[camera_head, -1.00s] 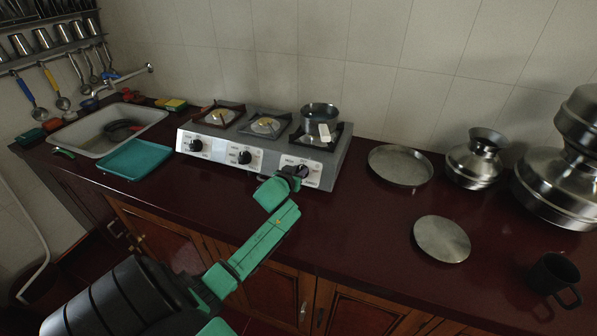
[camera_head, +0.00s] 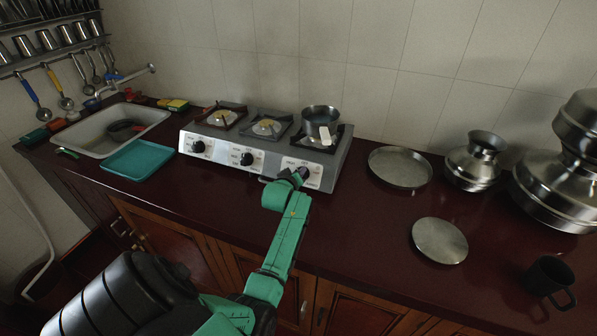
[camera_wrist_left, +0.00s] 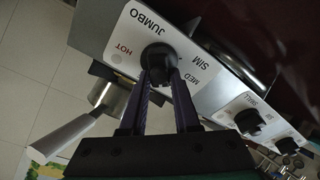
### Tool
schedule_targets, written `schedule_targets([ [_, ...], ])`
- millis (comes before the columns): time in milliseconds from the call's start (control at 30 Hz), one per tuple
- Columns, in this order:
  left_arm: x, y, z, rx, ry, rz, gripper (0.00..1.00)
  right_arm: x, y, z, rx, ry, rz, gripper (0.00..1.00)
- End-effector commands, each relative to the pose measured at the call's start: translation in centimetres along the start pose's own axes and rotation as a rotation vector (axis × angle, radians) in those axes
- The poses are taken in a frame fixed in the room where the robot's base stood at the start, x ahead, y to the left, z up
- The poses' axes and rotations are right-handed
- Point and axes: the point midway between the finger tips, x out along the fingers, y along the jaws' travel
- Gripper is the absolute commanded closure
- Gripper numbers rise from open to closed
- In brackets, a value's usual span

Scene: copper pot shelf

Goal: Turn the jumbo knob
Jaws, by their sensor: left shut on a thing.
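The three-burner stove (camera_head: 216,153) stands on the counter against the tiled wall. The jumbo knob (camera_wrist_left: 158,57) is a black knob on the white label plate marked JUMBO, at the right end of the stove front. In the left wrist view my left gripper (camera_wrist_left: 160,72) is shut on this knob, with one finger on each side. In the head view my left gripper (camera_head: 297,175) reaches the right end of the stove front and partly hides the knob. My right gripper is in neither view.
A steel pot (camera_head: 319,122) with a pale handle sits on the right burner. Two more knobs (camera_head: 247,159) (camera_head: 198,147) are to the left. A teal tray (camera_head: 138,160), a sink (camera_head: 88,136), a round pan (camera_head: 400,167), a flat lid (camera_head: 440,241) and a black mug (camera_head: 549,281) share the counter.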

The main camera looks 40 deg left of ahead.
Motion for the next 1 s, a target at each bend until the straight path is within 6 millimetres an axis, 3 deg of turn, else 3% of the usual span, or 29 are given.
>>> schedule_targets([
  [400,0.0,-0.1,0.0,-0.275,-0.001,-0.036,1.0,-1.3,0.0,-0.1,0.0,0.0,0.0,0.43],
  [1000,0.0,-0.3,0.0,-0.344,0.001,-0.046,1.0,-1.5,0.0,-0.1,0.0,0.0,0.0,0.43],
])
